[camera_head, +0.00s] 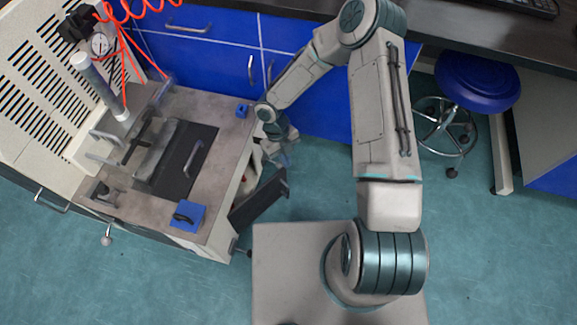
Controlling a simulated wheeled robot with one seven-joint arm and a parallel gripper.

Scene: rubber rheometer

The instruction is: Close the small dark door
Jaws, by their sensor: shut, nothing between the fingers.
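The small dark door (258,204) stands swung out from the right side of the grey rheometer bench (222,107), at an angle to it. It is hinged near the bench's lower right corner, and its free end points up and to the right. A pale opening in the bench side shows to the left of the door. My gripper (284,160) is shut and empty, just above the door's free end. Its fingertips are small and partly hidden here, and I cannot tell whether they touch the door.
Blue cabinets (222,60) run along the back. A blue stool (477,82) stands under the dark counter (455,22) at the right. On the bench are a blue block (188,217) and a dark plate with a handle (188,170). Teal floor lies clear right of the door.

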